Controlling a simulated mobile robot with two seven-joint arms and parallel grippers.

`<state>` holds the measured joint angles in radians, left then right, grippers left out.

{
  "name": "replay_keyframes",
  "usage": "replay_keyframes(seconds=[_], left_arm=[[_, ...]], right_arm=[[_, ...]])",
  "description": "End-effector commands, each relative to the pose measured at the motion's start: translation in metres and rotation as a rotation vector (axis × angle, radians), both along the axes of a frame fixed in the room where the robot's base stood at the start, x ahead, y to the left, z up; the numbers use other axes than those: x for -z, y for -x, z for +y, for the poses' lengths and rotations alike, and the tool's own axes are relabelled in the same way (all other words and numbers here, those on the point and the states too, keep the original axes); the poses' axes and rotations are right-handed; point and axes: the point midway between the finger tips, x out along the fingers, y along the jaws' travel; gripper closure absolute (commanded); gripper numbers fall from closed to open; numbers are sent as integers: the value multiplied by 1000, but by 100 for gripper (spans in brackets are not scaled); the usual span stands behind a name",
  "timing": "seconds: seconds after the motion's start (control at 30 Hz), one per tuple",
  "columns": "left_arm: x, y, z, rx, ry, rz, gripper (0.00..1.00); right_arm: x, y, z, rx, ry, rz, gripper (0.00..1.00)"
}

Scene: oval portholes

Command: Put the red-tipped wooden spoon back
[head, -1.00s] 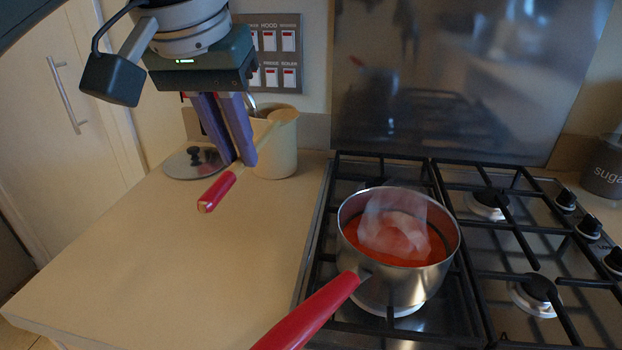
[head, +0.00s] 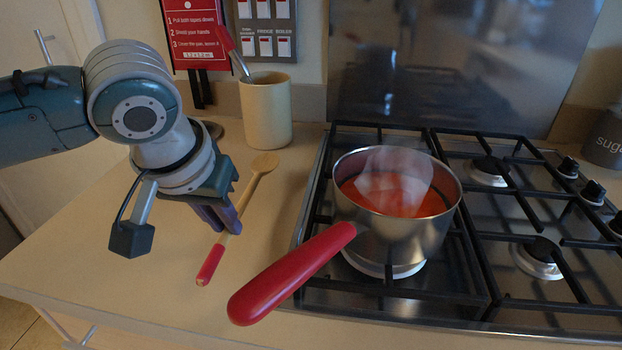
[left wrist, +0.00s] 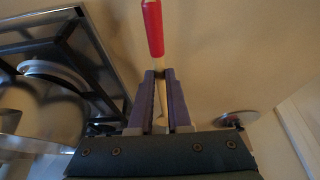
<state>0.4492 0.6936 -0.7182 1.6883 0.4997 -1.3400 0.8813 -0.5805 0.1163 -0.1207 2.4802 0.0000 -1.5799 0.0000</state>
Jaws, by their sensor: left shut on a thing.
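The wooden spoon has a red handle end (head: 210,265) and a pale round bowl (head: 264,163). In the head view the red end points toward the front edge of the counter and the bowl toward the back. My left gripper (head: 228,228) is shut on the spoon's wooden handle just beyond the red part. The left wrist view shows the handle (left wrist: 153,28) between the two purple fingers (left wrist: 160,95). The spoon is low over the counter; I cannot tell if it touches. A cream pot (head: 265,112) stands behind, holding a red-handled utensil (head: 225,42). My right gripper is not in view.
A steel saucepan (head: 405,235) of red liquid steams on the gas hob (head: 480,290), its red handle (head: 290,272) reaching over the counter's front right. A lid (left wrist: 237,117) lies on the counter. A red sign (head: 195,35) hangs behind. The counter's front left is clear.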

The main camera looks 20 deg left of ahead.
Motion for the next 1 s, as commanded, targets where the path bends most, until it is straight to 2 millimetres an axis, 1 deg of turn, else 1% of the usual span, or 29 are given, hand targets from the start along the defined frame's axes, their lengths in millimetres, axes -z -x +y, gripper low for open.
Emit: replay_keyframes(seconds=[0.03,0.1,0.2,0.3,0.6,0.63,0.7,0.87,0.9,1.0], left_arm=[[10,1,0,0,0,4,100],[23,1,0,0,0,5,100],[35,1,0,0,0,3,100],[39,1,0,0,0,2,100],[41,1,0,0,0,2,100],[40,1,0,0,0,2,82],[40,1,0,1,0,2,74],[40,1,0,0,0,2,56],[40,1,0,0,0,2,54],[40,1,0,0,0,2,54]], right_arm=[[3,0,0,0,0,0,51],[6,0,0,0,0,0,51],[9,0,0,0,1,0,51],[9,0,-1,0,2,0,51],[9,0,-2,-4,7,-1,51],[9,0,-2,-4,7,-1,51],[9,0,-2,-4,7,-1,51],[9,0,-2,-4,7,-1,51],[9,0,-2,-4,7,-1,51],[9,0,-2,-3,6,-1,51]])
